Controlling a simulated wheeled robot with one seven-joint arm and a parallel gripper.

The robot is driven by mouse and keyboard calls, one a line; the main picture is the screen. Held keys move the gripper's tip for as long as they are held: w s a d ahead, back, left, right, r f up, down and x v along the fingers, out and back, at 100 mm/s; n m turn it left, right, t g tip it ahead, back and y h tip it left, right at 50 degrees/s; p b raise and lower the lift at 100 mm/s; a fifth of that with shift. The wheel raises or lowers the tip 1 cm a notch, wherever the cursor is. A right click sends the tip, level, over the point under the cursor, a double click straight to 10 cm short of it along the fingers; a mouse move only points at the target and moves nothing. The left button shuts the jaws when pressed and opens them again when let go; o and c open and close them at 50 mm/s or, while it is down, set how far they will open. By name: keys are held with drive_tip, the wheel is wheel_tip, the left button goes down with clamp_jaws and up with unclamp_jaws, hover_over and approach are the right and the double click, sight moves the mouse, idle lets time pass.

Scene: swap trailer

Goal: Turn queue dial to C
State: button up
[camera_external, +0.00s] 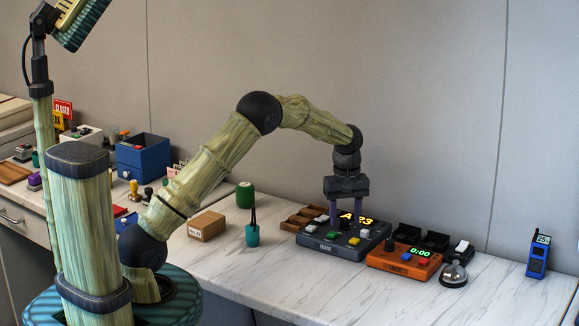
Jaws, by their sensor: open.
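The queue box (335,251) is a dark grey console on the marble counter, with several coloured buttons and a lit yellow display (365,219). The display seems to show an "A" and digits, partly behind a finger. My gripper (347,215) points straight down over the back part of this box. Its two purple fingers are apart, with nothing clearly held between them. A small dark knob (345,225), likely the queue dial, shows just below and between the fingertips. Its pointer and letter marks are too small to read. I cannot tell whether the fingers touch it.
An orange timer box (403,263) reading 0:00 stands close on the right, with a silver bell (453,274) beside it. A blue handset (538,256) stands far right. The front counter is clear.

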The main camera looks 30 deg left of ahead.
drive_tip(key=shift+f, duration=0.4)
drive_tip(key=c, duration=1)
drive_tip(key=shift+r, duration=0.1)
